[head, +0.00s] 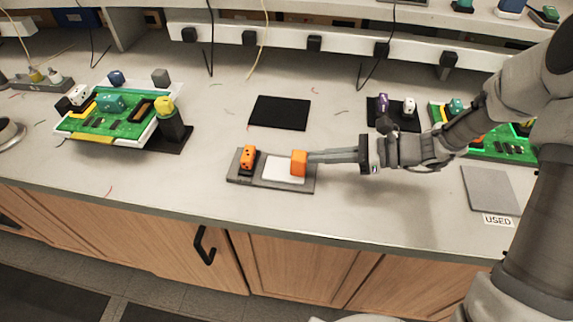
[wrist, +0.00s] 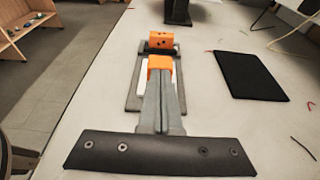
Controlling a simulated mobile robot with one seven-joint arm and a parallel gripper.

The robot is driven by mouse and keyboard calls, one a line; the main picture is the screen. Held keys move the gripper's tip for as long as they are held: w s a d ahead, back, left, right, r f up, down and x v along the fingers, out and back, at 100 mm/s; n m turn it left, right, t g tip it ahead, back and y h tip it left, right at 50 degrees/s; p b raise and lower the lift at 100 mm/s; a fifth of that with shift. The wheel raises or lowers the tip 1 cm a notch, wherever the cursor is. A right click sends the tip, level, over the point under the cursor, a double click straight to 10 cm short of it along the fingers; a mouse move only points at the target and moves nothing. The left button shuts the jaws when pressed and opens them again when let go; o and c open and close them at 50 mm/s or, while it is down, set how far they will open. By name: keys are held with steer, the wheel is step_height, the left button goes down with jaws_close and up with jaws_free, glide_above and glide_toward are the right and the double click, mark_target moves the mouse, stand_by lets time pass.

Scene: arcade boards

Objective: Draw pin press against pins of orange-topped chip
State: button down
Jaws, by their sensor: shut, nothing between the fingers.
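The orange-topped chip (head: 248,158) with dark dots sits at the left end of a grey tray (head: 273,186); its pins are too small to make out. The pin press, seen as a plain orange block (head: 299,162), stands at the right end of a white plate (head: 281,173) on the same tray. My gripper (head: 312,157) is shut, its fingertips at the right side of the block. In the wrist view, my closed fingers (wrist: 161,76) end at the block (wrist: 160,62), with the chip (wrist: 163,41) beyond it. I cannot tell whether they touch the block.
A black mat (head: 280,113) lies empty behind the tray. A green board (head: 105,115) with several chips stands at the left, next to a dark stand (head: 173,128). A grey pad (head: 490,190) with a USED label lies at the right. The counter's front edge is close to the tray.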

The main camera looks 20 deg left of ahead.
steer(key=shift+a, duration=0.1)
steer(key=shift+s+a, duration=0.15)
steer(key=shift+a, duration=0.35)
steer(key=shift+s+a, duration=0.15)
steer(key=shift+a, duration=0.35)
steer(key=shift+d, duration=0.1)
steer(key=shift+w+d, duration=0.25)
steer(key=shift+d, duration=0.65)
steer(key=p+v, duration=0.1)
steer(key=v, duration=1.6)
steer(key=shift+d, duration=0.2)
steer(key=shift+s+r, duration=0.1)
steer(key=shift+r, duration=0.05)
